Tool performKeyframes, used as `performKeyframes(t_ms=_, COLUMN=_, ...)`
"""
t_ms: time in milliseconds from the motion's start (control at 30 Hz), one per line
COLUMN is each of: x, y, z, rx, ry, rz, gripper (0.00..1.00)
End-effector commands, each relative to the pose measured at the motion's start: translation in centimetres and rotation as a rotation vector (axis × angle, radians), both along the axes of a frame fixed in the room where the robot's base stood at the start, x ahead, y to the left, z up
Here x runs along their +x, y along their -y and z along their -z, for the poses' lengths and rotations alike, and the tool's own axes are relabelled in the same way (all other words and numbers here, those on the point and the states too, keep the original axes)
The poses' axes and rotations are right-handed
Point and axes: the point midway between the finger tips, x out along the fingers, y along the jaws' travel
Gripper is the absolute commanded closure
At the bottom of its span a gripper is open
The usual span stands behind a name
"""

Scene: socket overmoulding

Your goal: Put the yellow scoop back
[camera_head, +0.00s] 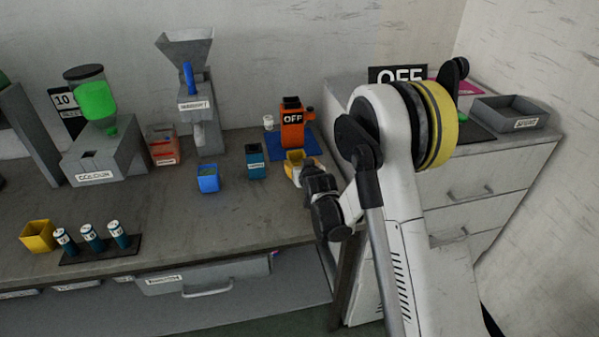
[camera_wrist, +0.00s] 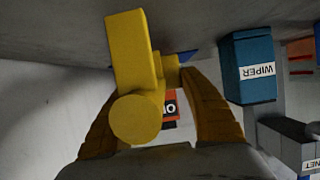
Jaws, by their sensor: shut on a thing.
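The yellow scoop (camera_wrist: 137,60) fills the middle of the wrist view, with a blocky part and a round end facing the camera. My gripper (camera_wrist: 160,85) is shut on it, one orange-brown finger on each side. In the head view the scoop (camera_head: 294,157) shows small and yellow at the tip of my gripper (camera_head: 298,170), just above the bench near its right end. My fingers partly hide it, and I cannot tell whether it touches the bench.
A teal WIPER box (camera_head: 255,161) and a blue cup (camera_head: 208,179) stand left of my gripper. The orange OFF unit (camera_head: 292,130) stands behind, by a blue mat (camera_head: 310,147). A yellow cup (camera_head: 38,236) is front left. The bench middle is clear.

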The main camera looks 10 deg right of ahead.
Motion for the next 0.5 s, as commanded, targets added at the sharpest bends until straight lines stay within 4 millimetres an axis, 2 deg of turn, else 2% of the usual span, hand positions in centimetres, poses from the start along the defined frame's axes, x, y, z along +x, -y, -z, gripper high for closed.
performKeyframes(t_ms=33, x=0.03, y=0.01, z=1.34, rx=0.0, ry=0.0, rz=0.0, gripper=0.83)
performKeyframes(t_ms=100, x=0.03, y=0.02, z=1.9, rx=0.0, ry=0.0, rz=0.0, gripper=0.83)
performKeyframes(t_ms=433, x=-0.01, y=0.03, z=1.93, rx=0.0, ry=0.0, rz=0.0, gripper=0.83)
performKeyframes(t_ms=467, x=-0.01, y=0.03, z=1.9, rx=0.0, ry=0.0, rz=0.0, gripper=0.39)
performKeyframes(t_ms=500, x=-0.02, y=0.03, z=1.88, rx=0.0, ry=0.0, rz=0.0, gripper=0.27)
